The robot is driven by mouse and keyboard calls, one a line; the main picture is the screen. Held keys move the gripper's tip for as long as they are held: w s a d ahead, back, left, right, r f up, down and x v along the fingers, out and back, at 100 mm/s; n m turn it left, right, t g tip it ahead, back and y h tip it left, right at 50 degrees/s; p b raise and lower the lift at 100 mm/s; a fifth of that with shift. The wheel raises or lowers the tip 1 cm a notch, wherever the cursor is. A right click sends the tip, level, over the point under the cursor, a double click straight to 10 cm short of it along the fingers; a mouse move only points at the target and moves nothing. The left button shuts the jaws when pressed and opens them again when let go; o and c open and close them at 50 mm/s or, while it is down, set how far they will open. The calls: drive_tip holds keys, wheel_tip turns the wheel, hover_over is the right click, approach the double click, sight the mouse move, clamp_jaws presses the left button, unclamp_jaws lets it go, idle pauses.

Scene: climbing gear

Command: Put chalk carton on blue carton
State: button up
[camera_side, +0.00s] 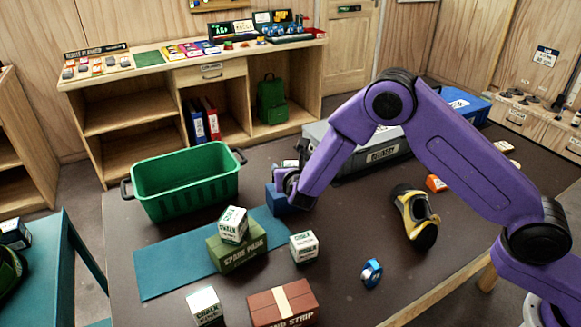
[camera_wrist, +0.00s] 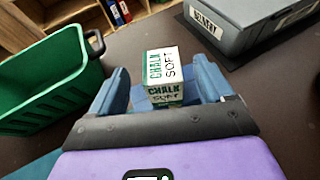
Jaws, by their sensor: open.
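A white and green chalk carton (camera_wrist: 163,68) stands between the fingers of my gripper (camera_wrist: 160,80) in the wrist view. The fingers are open, one on each side of it. The blue carton (camera_side: 281,202) is on the table beneath my gripper in the side view, and parts of its blue surface show under the chalk carton in the wrist view (camera_wrist: 139,98). The chalk carton appears to rest on the blue carton. In the side view only its top (camera_side: 290,163) shows behind my gripper (camera_side: 284,183); the contact between the cartons is mostly hidden.
A green crate (camera_side: 185,184) stands to the left and a grey case (camera_side: 375,152) behind to the right. Another chalk carton (camera_side: 233,223) sits on the green spare pads box (camera_side: 237,252). More chalk cartons (camera_side: 304,246) and a brown box (camera_side: 283,303) are in front.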

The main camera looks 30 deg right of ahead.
drive_tip(key=v, duration=0.8)
drive_tip(key=shift+r, duration=0.1)
drive_tip(key=s+d+r+m+g+h, duration=0.1)
drive_tip(key=s+d+r+m+g, duration=0.45)
drive_tip(key=s+d+m, duration=0.55)
drive_tip(key=s+d+r+m+g+y, duration=0.1)
drive_tip(key=s+m+g+y, duration=0.1)
drive_tip(key=s, duration=0.7)
drive_tip(key=s+d+m+g+y, duration=0.2)
drive_tip(key=s+m, duration=0.1)
drive_tip(key=s, duration=0.6)
drive_tip(key=s+d+r+m+g+y, duration=0.1)
drive_tip(key=s+d+m+g+y, duration=0.1)
drive_tip(key=s, duration=0.7)
drive_tip(key=shift+d+r+m+g, duration=0.25)
drive_tip(key=shift+r+m+g, duration=0.05)
drive_tip(key=shift+m+g, duration=0.2)
